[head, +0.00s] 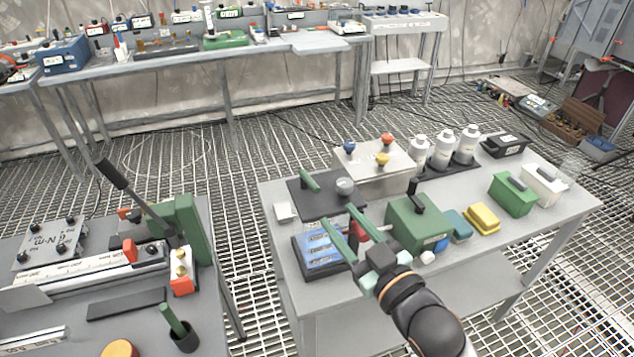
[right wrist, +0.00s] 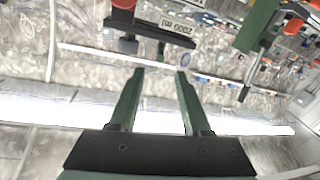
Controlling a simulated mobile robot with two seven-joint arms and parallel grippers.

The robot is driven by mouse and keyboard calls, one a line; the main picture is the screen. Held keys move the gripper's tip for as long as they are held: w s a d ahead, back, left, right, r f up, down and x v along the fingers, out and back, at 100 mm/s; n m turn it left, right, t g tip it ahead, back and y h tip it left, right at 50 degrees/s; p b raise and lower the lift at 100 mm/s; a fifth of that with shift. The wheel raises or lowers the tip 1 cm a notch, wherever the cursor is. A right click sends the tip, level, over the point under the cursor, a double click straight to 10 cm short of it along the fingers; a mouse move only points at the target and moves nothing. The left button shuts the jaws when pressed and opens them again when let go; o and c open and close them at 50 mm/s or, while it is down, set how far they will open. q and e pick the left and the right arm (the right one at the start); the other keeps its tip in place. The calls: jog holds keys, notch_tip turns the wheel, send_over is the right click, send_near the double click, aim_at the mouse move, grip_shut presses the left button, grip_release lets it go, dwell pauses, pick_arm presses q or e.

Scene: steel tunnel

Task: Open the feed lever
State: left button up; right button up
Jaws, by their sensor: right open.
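No label reading "feed lever" is legible. A long lever with a black grip (head: 113,174) slants up to the left from a fixture with a green upright block (head: 192,229) on the left table. A green box (head: 417,222) with a short black upright handle (head: 416,195) stands on the right table. My right gripper (head: 337,217) is over the front left of the right table, fingers apart and nothing between them, clear of both levers. Its fingers also show in the right wrist view (right wrist: 160,73), beneath a dark part with a "2000 ml" label (right wrist: 163,28). My left gripper is not in view.
A blue rack (head: 322,248) and a red part (head: 358,230) are close to my right gripper. White bottles (head: 443,146), a box with coloured knobs (head: 374,164) and green and white containers stand farther back. A gap of grated floor (head: 240,235) separates the tables.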

aim_at(314, 183)
jog(key=x, duration=1)
jog(key=shift+w+a+p, duration=0.15)
jog(key=shift+w+p, duration=0.1)
jog(key=shift+p, duration=0.05)
grip_shut()
